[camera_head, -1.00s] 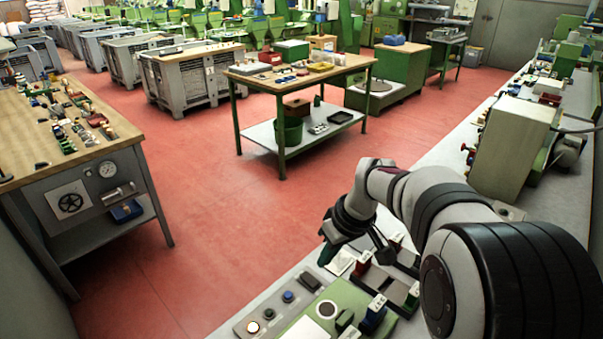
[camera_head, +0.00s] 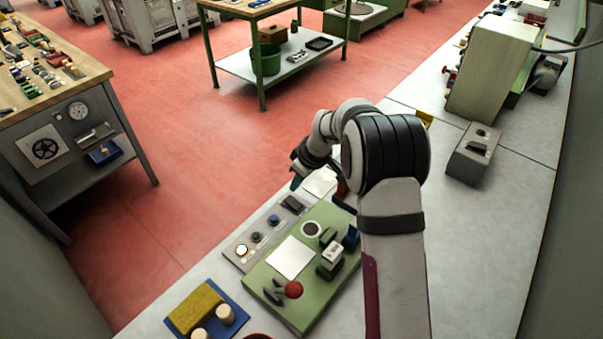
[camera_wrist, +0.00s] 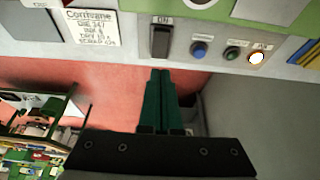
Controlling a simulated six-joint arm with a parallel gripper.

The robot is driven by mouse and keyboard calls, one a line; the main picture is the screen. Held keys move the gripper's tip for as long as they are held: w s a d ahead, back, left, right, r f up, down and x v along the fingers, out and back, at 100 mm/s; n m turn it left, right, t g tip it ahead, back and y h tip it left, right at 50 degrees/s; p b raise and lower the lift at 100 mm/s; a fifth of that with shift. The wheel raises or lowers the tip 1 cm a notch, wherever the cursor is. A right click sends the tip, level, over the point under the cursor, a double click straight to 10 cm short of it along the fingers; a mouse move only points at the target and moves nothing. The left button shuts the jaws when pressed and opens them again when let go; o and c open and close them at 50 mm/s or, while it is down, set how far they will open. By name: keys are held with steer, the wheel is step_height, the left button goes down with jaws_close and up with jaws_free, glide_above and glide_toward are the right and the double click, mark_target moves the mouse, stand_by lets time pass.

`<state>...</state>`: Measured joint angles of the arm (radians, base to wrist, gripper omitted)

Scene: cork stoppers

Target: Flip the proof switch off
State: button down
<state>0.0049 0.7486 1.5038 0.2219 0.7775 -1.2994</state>
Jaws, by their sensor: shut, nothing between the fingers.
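A black rocker switch (camera_wrist: 160,40) sits on a grey control strip (camera_wrist: 205,69) in the wrist view, under a small label I cannot read surely. It also shows in the head view (camera_head: 293,203). I cannot tell which way it is tipped. On the same strip are a blue button (camera_wrist: 199,49), a green button (camera_wrist: 232,53) and a lit lamp (camera_wrist: 256,57). My gripper (camera_wrist: 160,72) has its dark green fingers together and empty. Its tips appear just below the rocker in the wrist view; contact cannot be told. In the head view my gripper (camera_head: 296,184) is near the strip's far end.
A green panel (camera_head: 318,285) with a red-knobbed lever (camera_head: 292,289) lies beside the strip. A blue tray (camera_head: 238,315) with corks is at the front. A grey box with a dark switch (camera_head: 475,149) stands right. The bench between is fairly clear.

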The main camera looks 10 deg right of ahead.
mark_target(294, 204)
steer(key=x, duration=0.6)
steer(key=shift+s+d+f, duration=0.15)
steer(key=shift+s+d, duration=0.05)
steer(key=shift+a+f, duration=0.1)
steer(key=shift+f, duration=0.15)
steer(key=shift+s+d, duration=0.55)
steer(key=shift+d, duration=0.05)
